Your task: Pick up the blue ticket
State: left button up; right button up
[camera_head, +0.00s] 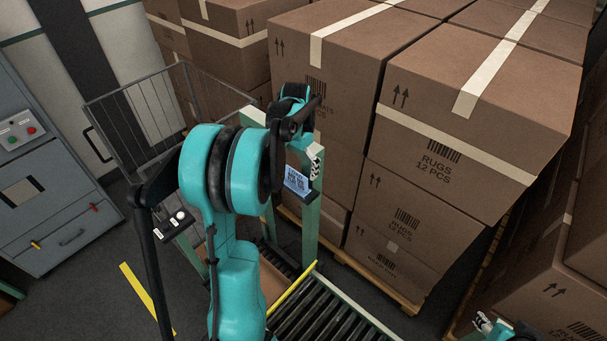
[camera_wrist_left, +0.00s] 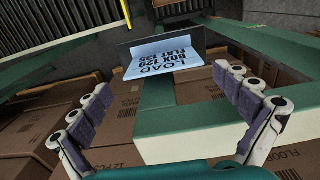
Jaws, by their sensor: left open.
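The blue ticket (camera_head: 297,181) stands in a small dark holder on a green frame post. In the left wrist view the light blue ticket (camera_wrist_left: 165,66) shows printed text, "LOAD BOX", upside down. My left gripper (camera_head: 316,163) is beside the ticket, its fingers partly hidden by the arm. In the left wrist view my left gripper (camera_wrist_left: 170,84) is open and empty, one finger on each side, with the ticket ahead between them and apart from both. Part of my right gripper (camera_head: 483,322) shows at the bottom right edge; its jaws are unclear.
Large stacked cartons (camera_head: 455,165) on pallets fill the right and back. A roller conveyor (camera_head: 325,312) with a yellow edge lies below.

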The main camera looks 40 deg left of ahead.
aim_at(297, 186)
pick_arm(q)
jog(key=shift+s+a+f, duration=0.1)
jog(key=shift+s+f, duration=0.4)
jog(key=shift+f, duration=0.35)
jog(key=f, duration=0.2)
jog(key=w+f+p, duration=0.1)
jog(key=f, duration=0.1)
jog(key=shift+a+f, duration=0.15)
jog(key=shift+f, duration=0.25)
jog(key=shift+s, duration=0.25)
jog(key=shift+w, duration=0.1)
jog(key=c, duration=0.6)
